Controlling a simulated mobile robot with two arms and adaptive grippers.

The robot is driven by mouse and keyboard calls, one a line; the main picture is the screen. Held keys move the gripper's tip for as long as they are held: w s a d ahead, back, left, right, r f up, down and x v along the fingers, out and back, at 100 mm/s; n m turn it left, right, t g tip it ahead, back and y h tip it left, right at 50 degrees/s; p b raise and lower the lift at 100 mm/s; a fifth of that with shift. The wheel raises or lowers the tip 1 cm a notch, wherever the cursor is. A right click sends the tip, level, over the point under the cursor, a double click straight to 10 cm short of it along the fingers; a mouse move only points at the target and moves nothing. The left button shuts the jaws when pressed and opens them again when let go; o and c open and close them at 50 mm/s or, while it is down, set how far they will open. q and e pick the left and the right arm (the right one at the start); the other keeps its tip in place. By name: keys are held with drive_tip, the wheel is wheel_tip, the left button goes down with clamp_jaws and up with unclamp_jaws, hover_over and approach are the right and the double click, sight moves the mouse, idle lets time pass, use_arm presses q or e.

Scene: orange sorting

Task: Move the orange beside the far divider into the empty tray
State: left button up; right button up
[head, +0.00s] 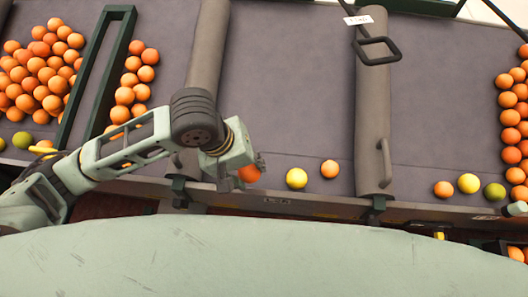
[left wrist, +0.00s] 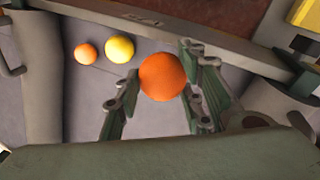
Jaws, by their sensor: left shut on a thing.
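My left gripper (head: 256,163) is shut on an orange (head: 249,174), low near the front edge of the middle grey section. In the left wrist view the same orange (left wrist: 163,77) sits between the two green fingers (left wrist: 160,92). A yellow fruit (head: 297,178) and another orange (head: 330,169) lie to its right, apart from it. Grey padded dividers stand left (head: 208,45) and right (head: 372,120) of this section; I cannot tell which is the far one. I see no clearly separate empty tray. My right gripper is not in view.
Many oranges (head: 45,70) are heaped at the far left beside a dark green frame (head: 100,75). Another column of oranges (head: 510,118) lines the right edge. A black handle (head: 377,50) hangs over the right divider. The middle section's back is bare.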

use_arm(q)
drive_tip(key=s+a+r+p, duration=0.1)
drive_tip(key=s+a+p, duration=0.6)
drive_tip(key=a, duration=0.5)
drive_tip(key=s+a+p, duration=0.8)
drive_tip(key=a, duration=0.5)
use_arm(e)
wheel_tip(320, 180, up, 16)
use_arm(q)
drive_tip(key=s+a+f+b, duration=0.3)
drive_tip(key=s+a, duration=0.3)
drive_tip(key=a, duration=0.4)
drive_tip(key=s+a+f+b, duration=0.4)
drive_tip(key=s+a+b, duration=0.1)
drive_tip(key=a, duration=0.6)
drive_tip(key=s+a+f+b, duration=0.3)
drive_tip(key=s+a+b, duration=0.2)
drive_tip(key=s+a, duration=0.3)
drive_tip(key=a, duration=0.3)
drive_tip(key=shift+a+f, duration=0.2)
drive_tip(key=shift+f, duration=0.15)
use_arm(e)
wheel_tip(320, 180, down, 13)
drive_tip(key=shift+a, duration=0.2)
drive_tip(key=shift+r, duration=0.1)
